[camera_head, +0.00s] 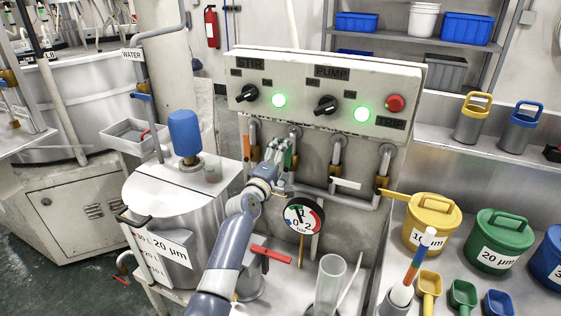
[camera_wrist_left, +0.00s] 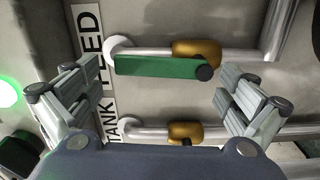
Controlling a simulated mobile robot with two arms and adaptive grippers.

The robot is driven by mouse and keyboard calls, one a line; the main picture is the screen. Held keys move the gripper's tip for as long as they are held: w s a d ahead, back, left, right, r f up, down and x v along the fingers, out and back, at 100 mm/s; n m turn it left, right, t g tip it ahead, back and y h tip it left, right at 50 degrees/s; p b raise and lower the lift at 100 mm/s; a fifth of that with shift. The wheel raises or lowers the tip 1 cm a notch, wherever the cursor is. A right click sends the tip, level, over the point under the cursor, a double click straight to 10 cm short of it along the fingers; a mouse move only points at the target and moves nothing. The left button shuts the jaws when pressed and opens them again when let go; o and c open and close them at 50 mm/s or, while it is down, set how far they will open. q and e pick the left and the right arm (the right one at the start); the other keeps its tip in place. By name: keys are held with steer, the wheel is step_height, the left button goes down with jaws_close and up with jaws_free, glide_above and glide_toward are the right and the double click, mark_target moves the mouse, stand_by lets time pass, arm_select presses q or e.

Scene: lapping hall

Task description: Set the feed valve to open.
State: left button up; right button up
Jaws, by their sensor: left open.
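The feed valve shows in the left wrist view as a brass body (camera_wrist_left: 196,52) on a silver pipe, with a flat green handle (camera_wrist_left: 155,66). The handle lies along the pipe, next to a plate reading FEED (camera_wrist_left: 87,30). My left gripper (camera_wrist_left: 158,92) is open, with one finger toward each end of the handle; I see no clear contact. In the head view the left gripper (camera_head: 279,152) is in front of the panel's pipes and partly hides the green handle (camera_head: 288,159). My right gripper is not in view.
Another brass valve (camera_wrist_left: 185,132) sits close by, beside a TANK label (camera_wrist_left: 115,128). In the head view a yellow-handled valve (camera_head: 394,193), a pressure gauge (camera_head: 303,216) and a red lever (camera_head: 271,255) are near the arm. The control panel (camera_head: 320,100) overhangs the pipes.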

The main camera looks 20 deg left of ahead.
arm_select(q)
steer(key=s, duration=1.2)
steer(key=shift+a, duration=0.2)
